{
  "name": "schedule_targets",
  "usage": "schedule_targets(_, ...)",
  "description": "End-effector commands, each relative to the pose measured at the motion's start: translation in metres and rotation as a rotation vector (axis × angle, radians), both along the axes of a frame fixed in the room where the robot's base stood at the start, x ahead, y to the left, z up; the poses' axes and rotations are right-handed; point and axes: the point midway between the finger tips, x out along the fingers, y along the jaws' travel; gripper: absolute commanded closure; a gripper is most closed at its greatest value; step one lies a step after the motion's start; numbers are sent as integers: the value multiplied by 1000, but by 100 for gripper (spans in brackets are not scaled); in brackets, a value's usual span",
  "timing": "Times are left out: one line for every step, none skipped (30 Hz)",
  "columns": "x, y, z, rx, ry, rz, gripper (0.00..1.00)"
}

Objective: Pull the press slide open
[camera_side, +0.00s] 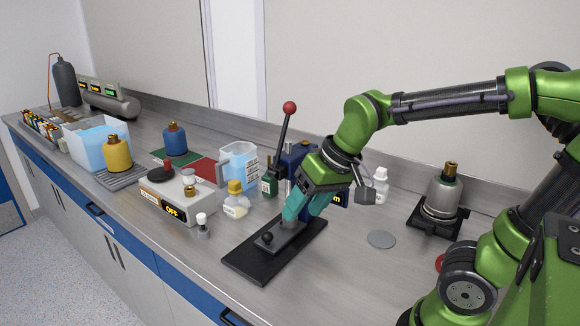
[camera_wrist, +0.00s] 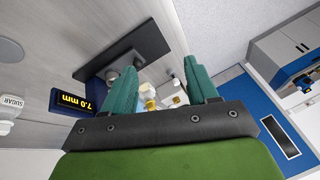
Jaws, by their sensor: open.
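The press has a dark flat base plate (camera_side: 232,262) on the bench, a blue body (camera_side: 298,155) behind, and a lever with a red ball (camera_side: 289,107) standing up. A grey slide (camera_side: 283,243) with a small black knob (camera_side: 267,238) lies on the plate. My gripper (camera_side: 293,216) is over the rear part of the slide, its teal fingers pointing down and hiding part of the press. In the wrist view my gripper (camera_wrist: 160,68) has its fingers apart, with the plate (camera_wrist: 150,42) beyond the left finger. Whether a finger touches the slide I cannot tell.
A yellow-capped bottle (camera_side: 236,204), a white-knobbed weight (camera_side: 202,224) and a burner box reading OFF (camera_side: 172,203) stand left of the press. A grey disc (camera_side: 381,240) and a metal canister (camera_side: 444,193) are to its right. Bench in front of the plate is clear.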

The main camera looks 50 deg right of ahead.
Motion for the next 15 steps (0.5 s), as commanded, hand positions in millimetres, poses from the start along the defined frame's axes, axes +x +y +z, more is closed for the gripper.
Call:
schedule_targets(18, -1, -3, -21, 50, 14, 42)
schedule_targets(28, -2, -4, -34, 75, 23, 42)
schedule_targets(41, -4, -7, -54, 110, 33, 42)
schedule_targets(50, -6, -9, -70, 137, 40, 42)
schedule_targets(60, -7, -11, -87, 164, 48, 42)
schedule_targets(73, -9, -15, -111, 199, 58, 42)
schedule_targets(83, -11, -18, -130, 225, 65, 42)
schedule_targets(93, -13, -22, -150, 252, 71, 42)
schedule_targets(106, -16, -27, -177, 285, 78, 42)
schedule_targets(116, -18, -31, -199, 311, 84, 42)
schedule_targets(125, -20, -34, -220, 334, 89, 42)
schedule_targets(136, -23, -39, -248, 364, 91, 42)
schedule_targets(144, -25, -42, -269, 385, 93, 42)
schedule_targets(152, -28, -44, -289, 404, 94, 42)
schedule_targets(161, -31, -46, -314, 424, 93, 42)
